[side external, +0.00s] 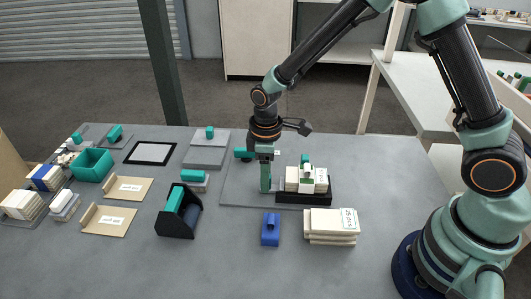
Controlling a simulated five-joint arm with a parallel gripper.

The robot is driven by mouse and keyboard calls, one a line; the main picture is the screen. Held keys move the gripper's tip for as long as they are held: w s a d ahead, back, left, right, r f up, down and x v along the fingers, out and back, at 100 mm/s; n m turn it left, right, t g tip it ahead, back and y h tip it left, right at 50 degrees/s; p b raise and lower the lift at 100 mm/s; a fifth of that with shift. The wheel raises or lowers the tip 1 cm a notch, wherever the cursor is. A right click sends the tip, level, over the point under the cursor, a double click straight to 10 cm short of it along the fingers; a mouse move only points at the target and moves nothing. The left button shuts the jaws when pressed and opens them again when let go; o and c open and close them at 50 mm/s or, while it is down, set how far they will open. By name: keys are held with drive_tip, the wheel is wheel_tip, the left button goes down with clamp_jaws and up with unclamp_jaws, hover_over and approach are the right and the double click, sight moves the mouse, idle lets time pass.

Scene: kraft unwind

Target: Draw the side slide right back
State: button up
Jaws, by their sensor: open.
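My gripper (265,172) points down over the grey board, just left of a black tray (305,198), and is open. A teal finger-like part reaches down close to the board; the rest of the jaws is hard to make out. A short teal bar (243,154) with a dark end sticks out to the left behind the gripper. The black tray holds cream stacked pieces (292,178) with a white and green block (307,174) and a teal knob on top. I cannot tell for certain which part is the side slide, or whether the gripper touches anything.
A blue handled block (271,229) and a labelled cream stack (331,224) lie in front. Further left are tan trays (109,219), a teal bin (92,165) and more stacks. The table's front middle is clear.

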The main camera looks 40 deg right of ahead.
drive_tip(key=shift+f, duration=0.2)
drive_tip(key=shift+c, duration=0.3)
clamp_jaws()
drive_tip(key=shift+r, duration=0.1)
idle(1.0)
